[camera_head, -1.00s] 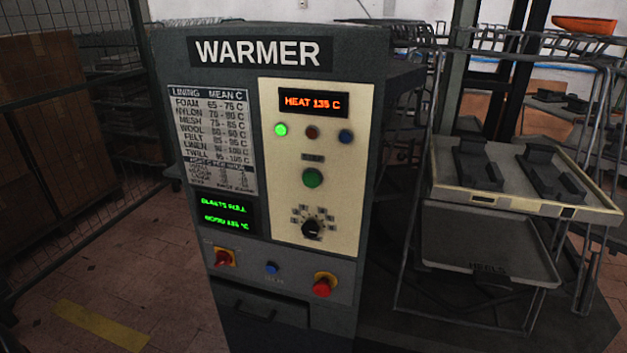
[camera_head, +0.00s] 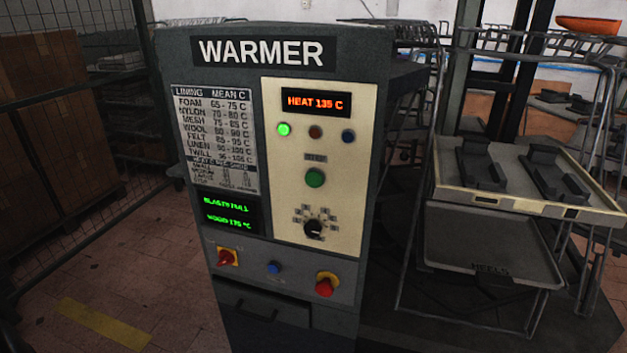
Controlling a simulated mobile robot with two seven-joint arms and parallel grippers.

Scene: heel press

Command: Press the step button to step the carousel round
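The warmer cabinet (camera_head: 361,90) stands upright in the middle of the head view, its front facing me. A green button (camera_head: 315,178) sits in the middle of its cream panel, under a small dark label that seems to read STEP. Above it the orange display (camera_head: 316,103) reads HEAT 135 C, and the green lamp (camera_head: 284,129) at the left of the lamp row is lit. A dark dial (camera_head: 313,228) is below the button. The carousel cannot be clearly made out. Neither of my grippers shows.
Below the panel are a red switch (camera_head: 227,257), a blue button (camera_head: 274,267) and a red stop button (camera_head: 325,285). At right, a rack holds a tray (camera_head: 451,194) with dark blocks above a HEELS tray (camera_head: 471,225). A mesh fence (camera_head: 92,101) stands left. Open floor lies between.

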